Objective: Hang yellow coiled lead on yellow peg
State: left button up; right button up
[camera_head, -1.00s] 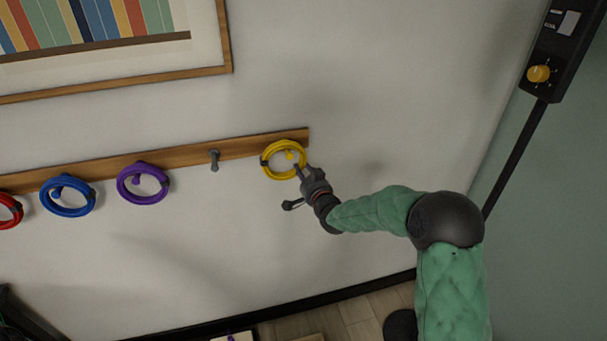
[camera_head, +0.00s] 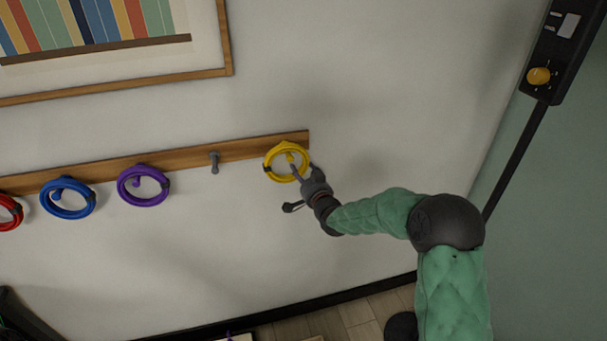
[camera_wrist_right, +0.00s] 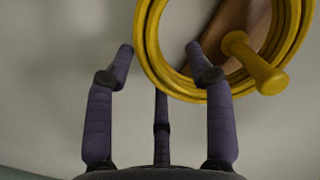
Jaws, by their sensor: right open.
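The yellow coiled lead (camera_head: 270,173) is a ring at the right end of the wooden rail, around the yellow peg (camera_head: 290,157). In the right wrist view the coil (camera_wrist_right: 150,60) encircles the peg (camera_wrist_right: 258,66), whose knobbed end points toward the camera. My right gripper (camera_head: 303,169) is open at the lower right of the coil. In the wrist view its fingers (camera_wrist_right: 160,52) are spread, with the coil's lower left edge between and beyond them; whether a finger touches it I cannot tell. My left gripper is not in view.
The wooden rail (camera_head: 245,150) also carries a bare grey peg (camera_head: 214,162), a purple coil (camera_head: 128,197), a blue coil (camera_head: 68,213) and a red coil (camera_head: 15,220). A framed picture (camera_head: 229,50) hangs above. A black box with a yellow knob (camera_head: 539,76) is at upper right.

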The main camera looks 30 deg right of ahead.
jog(key=shift+s, duration=0.1)
jog(key=s+a, duration=0.1)
jog(key=s, duration=1)
jog(key=shift+s+a+r, duration=0.3)
jog(key=shift+s+r, duration=0.05)
jog(key=shift+r, duration=0.1)
jog(key=shift+f, duration=0.1)
jog(key=s+a+f+n+g+y, duration=0.15)
jog(key=a+f+g, duration=0.35)
jog(key=f, duration=0.7)
jog(key=s+a+f+n+g+y, duration=0.1)
jog(key=s+a+f+g+y, duration=0.1)
jog(key=a+f, duration=0.75)
jog(key=s+a+f+n+g+y, duration=0.1)
jog(key=s+a+f+g, duration=0.3)
jog(key=s+f, duration=0.5)
jog(key=s+a+f+n+g+y, duration=0.2)
jog(key=s+a+f+g, duration=0.3)
jog(key=s+a+f, duration=0.3)
jog(key=s+f+n, duration=0.1)
jog(key=s+f, duration=0.1)
jog(key=s, duration=0.2)
jog(key=shift+s+f+g, duration=0.3)
